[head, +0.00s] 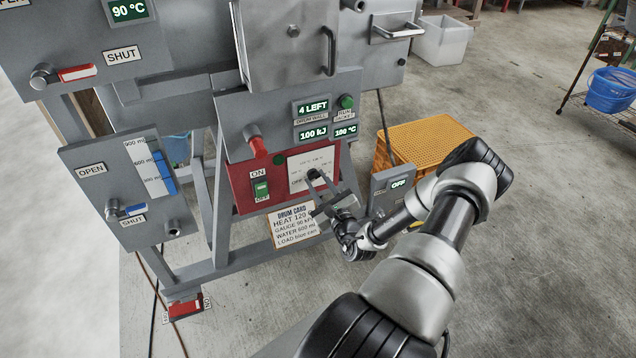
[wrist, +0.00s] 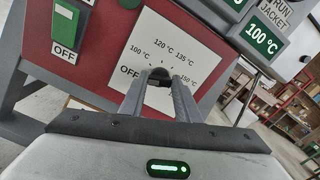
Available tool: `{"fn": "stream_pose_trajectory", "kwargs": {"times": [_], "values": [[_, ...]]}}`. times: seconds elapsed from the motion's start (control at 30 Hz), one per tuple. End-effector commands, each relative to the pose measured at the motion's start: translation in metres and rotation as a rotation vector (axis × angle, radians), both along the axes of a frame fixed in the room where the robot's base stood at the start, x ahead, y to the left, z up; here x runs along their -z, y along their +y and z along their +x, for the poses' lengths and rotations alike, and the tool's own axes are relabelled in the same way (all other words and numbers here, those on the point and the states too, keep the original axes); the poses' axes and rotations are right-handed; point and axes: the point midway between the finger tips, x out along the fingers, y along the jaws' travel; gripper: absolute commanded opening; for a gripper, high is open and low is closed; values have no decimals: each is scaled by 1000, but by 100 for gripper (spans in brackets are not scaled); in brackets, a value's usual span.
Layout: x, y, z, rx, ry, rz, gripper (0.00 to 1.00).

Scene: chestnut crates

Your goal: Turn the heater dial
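The heater dial is a small dark knob (wrist: 160,74) on a white scale plate (wrist: 150,50) set in a red panel. Marks OFF, 100 °C, 120 °C, 135 °C and 150 °C surround it. In the head view the dial (head: 314,174) is partly covered by my fingers. My gripper (wrist: 160,84) has one finger on each side of the dial, with no clear gap between fingertips and knob. It appears shut on the dial. The dial's pointer is hidden, so its setting cannot be read. My gripper (head: 322,182) comes from the lower right in the head view.
A green ON/OFF switch (head: 261,189) is left of the dial. A drum card (head: 294,225) below reads HEAT 120. A display (head: 345,130) above reads 100 °C. A grey OFF box (head: 381,195) and yellow crate (head: 428,137) stand to the right.

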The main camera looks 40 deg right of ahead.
Motion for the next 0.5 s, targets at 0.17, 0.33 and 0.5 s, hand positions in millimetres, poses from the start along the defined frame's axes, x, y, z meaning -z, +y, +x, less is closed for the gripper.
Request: {"fn": "stream_pose_trajectory", "kwargs": {"times": [0.17,0.33,0.5], "values": [[0,0,0,-1,-2,8,7],[-1,0,0,-1,-12,53,7],[-2,0,0,-2,-35,150,7]]}}
